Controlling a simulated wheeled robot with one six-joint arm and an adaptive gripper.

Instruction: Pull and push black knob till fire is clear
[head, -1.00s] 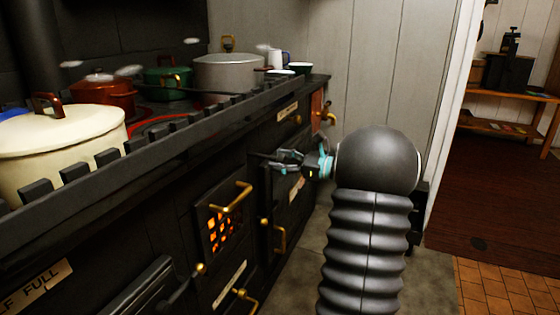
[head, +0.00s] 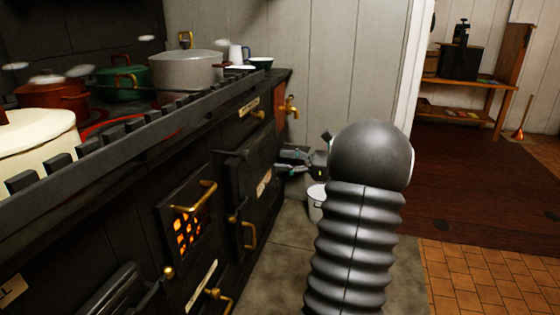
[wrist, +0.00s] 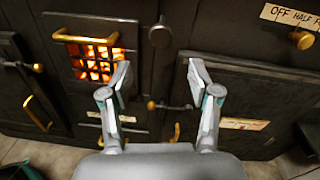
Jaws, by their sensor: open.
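The black knob (wrist: 160,34) sticks out of the dark stove front, between the fire grate and the wide door to its right in the wrist view. In the head view it appears as a dark rod end (head: 243,154) left of my gripper. My gripper (head: 281,161) is open and empty, in front of the stove. In the wrist view my two fingers (wrist: 160,73) are spread, with the knob above and beyond the gap, not touched. The fire (head: 188,231) glows orange behind the square grate and also shows in the wrist view (wrist: 94,66).
Brass handles (head: 195,197) and a brass tap (head: 291,107) jut from the stove front. Pots, including a grey one (head: 186,70), stand on top behind a rail. A white bucket (head: 316,202) stands on the floor. The tiled floor at right is clear.

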